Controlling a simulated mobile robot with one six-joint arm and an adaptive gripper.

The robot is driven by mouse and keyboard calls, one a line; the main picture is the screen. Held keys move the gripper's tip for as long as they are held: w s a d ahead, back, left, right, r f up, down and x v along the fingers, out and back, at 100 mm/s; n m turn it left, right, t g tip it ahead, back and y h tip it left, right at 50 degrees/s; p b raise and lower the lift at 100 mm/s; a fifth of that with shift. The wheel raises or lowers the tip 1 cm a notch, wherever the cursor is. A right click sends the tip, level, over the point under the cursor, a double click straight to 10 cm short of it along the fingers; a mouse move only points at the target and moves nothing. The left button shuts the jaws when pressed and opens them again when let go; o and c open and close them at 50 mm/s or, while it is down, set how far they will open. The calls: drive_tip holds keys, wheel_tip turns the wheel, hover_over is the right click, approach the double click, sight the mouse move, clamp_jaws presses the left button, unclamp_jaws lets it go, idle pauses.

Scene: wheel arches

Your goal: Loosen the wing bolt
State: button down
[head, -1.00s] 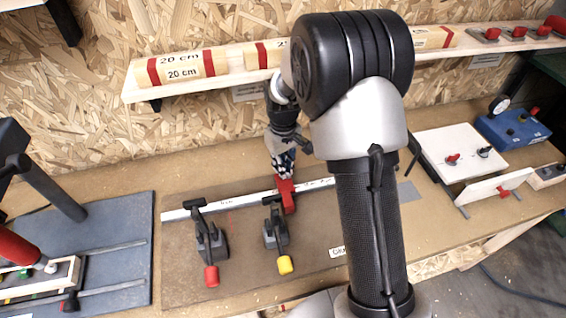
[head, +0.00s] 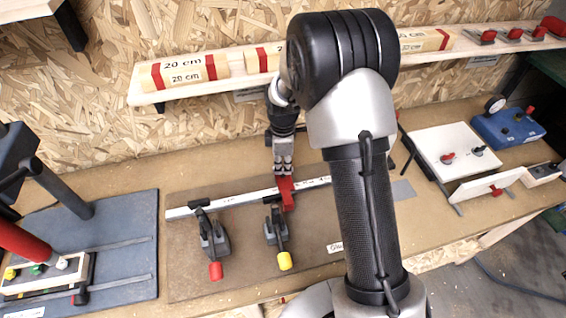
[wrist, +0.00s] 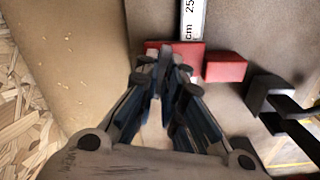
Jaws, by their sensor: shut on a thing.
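A red stop block (head: 287,201) sits on a white ruler bar (head: 235,201) on the brown board. In the wrist view its red parts (wrist: 225,68) lie beside and beyond the fingertips, and the ruler (wrist: 192,20) runs away from it. My gripper (head: 284,174) points down at the block from the back. Its fingertips (wrist: 163,72) are close together at the block, shut on the wing bolt. The bolt itself is hidden between the fingers, so I cannot see its angle or how tight it is.
Two toggle clamps, one red-tipped (head: 214,243) and one yellow-tipped (head: 277,238), stand in front of the ruler. A shelf (head: 148,97) with wooden blocks runs along the wall behind.

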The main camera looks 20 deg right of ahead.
sight(283, 168)
drive_tip(key=shift+s+f+n+p, duration=0.1)
drive_tip(key=shift+n+p, duration=0.1)
drive_tip(key=shift+n, duration=0.95)
drive_tip(key=shift+s+f+n+p, duration=0.1)
drive_tip(key=shift+n+p, duration=0.1)
drive_tip(key=shift+n, duration=0.95)
drive_tip(key=c, duration=1.7)
unclamp_jaws()
drive_tip(key=shift+w+r, duration=0.1)
drive_tip(key=shift+w, duration=0.1)
drive_tip(key=shift+r, duration=0.3)
wheel_tip(283, 168, up, 11)
drive_tip(key=shift+r, duration=0.2)
